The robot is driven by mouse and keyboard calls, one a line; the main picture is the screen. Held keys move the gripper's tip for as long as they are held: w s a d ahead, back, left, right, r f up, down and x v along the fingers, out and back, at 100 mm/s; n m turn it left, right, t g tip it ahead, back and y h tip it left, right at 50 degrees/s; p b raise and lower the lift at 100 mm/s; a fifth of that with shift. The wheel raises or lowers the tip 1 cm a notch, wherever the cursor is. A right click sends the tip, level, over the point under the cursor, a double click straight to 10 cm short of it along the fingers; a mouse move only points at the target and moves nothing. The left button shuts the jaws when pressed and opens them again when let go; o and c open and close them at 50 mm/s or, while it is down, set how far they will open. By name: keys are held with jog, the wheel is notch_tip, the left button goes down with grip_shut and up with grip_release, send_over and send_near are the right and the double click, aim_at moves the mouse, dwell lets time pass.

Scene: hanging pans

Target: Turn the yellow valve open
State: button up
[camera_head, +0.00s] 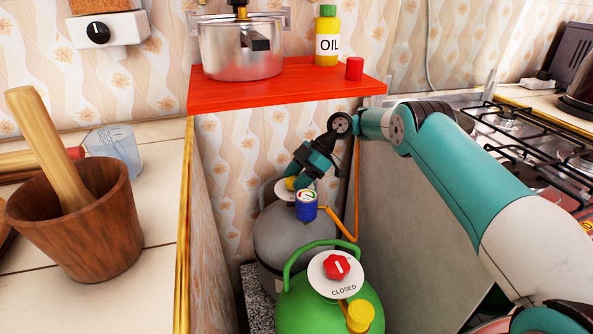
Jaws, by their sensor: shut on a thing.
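The yellow valve (291,183) sits on a white disc on top of the grey gas cylinder (285,240), between the counter and the stove. Only a small part of the valve shows, and the disc's marking cannot be read. My gripper (296,176) reaches down from the upper right and is shut on the yellow valve. Its fingers and wrist hide much of the valve. A blue gauge (306,208) stands right next to the valve, below the gripper.
A green cylinder (310,310) with a handle, red knob (337,266) and "CLOSED" disc stands in front. An orange hose (345,228) runs beside the gauge. A red shelf (290,86) bearing a pot and an oil bottle overhangs the cylinders. The counter edge bounds the left.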

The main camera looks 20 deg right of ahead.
jog(key=shift+r, duration=0.1)
jog(key=o, duration=0.9)
jog(key=shift+f+b, duration=0.2)
jog(key=shift+b, duration=0.4)
